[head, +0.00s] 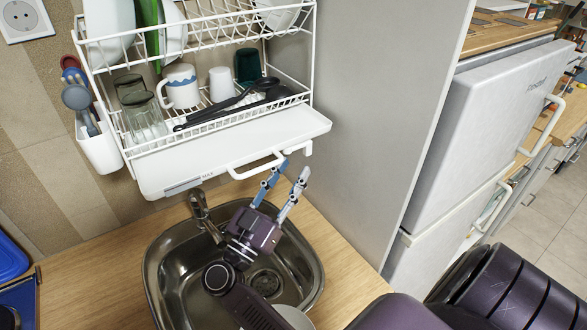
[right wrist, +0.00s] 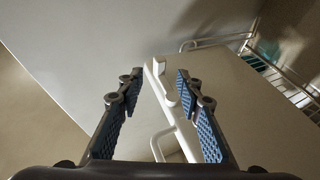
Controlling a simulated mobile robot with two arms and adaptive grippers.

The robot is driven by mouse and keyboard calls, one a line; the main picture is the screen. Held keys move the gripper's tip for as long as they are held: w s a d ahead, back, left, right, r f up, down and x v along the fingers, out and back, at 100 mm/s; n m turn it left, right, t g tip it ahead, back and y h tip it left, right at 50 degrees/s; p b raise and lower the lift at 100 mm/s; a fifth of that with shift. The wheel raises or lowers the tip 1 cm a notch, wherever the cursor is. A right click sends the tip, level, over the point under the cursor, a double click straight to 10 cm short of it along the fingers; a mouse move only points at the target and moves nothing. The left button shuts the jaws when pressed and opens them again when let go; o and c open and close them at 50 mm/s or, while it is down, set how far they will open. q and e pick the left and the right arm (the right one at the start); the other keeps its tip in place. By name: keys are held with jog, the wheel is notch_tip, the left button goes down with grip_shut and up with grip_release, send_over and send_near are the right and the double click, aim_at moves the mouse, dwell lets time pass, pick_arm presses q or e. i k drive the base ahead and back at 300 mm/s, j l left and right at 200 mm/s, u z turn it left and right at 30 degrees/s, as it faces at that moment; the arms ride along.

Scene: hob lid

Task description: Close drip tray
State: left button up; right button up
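The white drip tray (head: 235,150) sticks out from under the dish rack (head: 200,65), pulled forward over the sink. A white handle (head: 257,166) runs along its front edge, near a "MAX" marking. My right gripper (head: 288,172) is open just below the tray's front right corner, to the right of the handle. In the right wrist view, the open gripper (right wrist: 159,78) has a white edge of the tray (right wrist: 181,125) showing between its fingers, with a looped handle (right wrist: 158,147) below. I cannot tell whether a finger touches the tray. My left gripper is not in view.
The metal sink (head: 163,272) and faucet (head: 203,212) lie below. A tall grey panel (head: 375,100) closes off the right side.

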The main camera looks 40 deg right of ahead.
aim_at(169, 171)
jog(key=k, duration=1.5)
